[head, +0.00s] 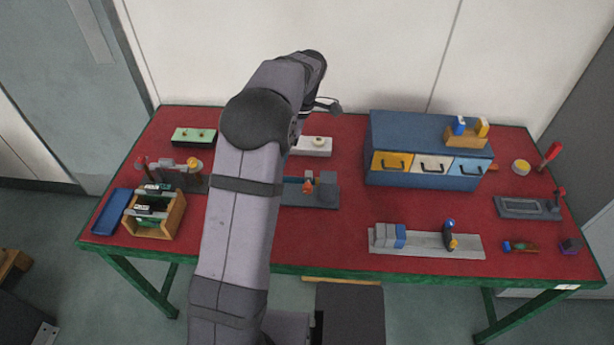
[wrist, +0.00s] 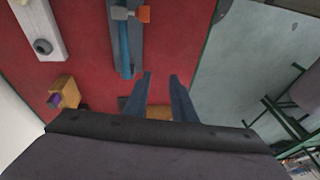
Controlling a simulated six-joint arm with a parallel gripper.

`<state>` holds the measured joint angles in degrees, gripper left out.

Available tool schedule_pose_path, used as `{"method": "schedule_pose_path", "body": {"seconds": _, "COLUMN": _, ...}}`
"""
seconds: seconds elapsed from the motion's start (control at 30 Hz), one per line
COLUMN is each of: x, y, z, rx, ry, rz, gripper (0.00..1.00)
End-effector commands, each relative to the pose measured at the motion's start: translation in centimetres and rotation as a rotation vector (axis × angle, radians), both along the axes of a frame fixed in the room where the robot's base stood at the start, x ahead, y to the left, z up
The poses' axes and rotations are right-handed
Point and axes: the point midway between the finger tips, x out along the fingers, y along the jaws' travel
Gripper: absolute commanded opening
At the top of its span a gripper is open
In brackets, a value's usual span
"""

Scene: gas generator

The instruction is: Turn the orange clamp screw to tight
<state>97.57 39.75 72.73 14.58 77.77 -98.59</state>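The orange clamp screw (head: 308,187) sits on a grey-blue clamp fixture (head: 328,194) near the middle of the table, just right of my arm. In the wrist view the orange screw head (wrist: 144,13) shows at the top edge, beside a grey block on the long blue-grey fixture base (wrist: 126,55). My gripper (wrist: 160,76) has its two fingers apart with nothing between them. In the picture it lies below the screw, with a clear gap. In the head view my arm hides the gripper and the left part of the fixture.
A white block with a round knob (head: 318,142) stands behind the fixture. A blue drawer cabinet (head: 430,135) stands right of it, and a grey rail with blocks (head: 425,242) lies at front right. A wooden box (head: 168,222) is at left. Red tabletop is free around the fixture.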

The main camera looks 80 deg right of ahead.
Motion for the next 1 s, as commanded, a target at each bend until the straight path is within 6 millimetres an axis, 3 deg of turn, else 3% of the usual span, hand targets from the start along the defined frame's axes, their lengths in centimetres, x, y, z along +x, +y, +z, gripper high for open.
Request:
{"method": "schedule_pose_path", "body": {"seconds": 0.5, "x": -3.5, "y": 0.2, "z": -2.9, "rx": 0.176, "ry": 0.277, "rz": -1.067, "gripper": 0.24}}
{"method": "schedule_pose_path", "body": {"seconds": 1.0, "x": -5.8, "y": -1.2, "z": -3.9, "rx": 0.256, "ry": 0.332, "rz": -2.193, "gripper": 0.24}}
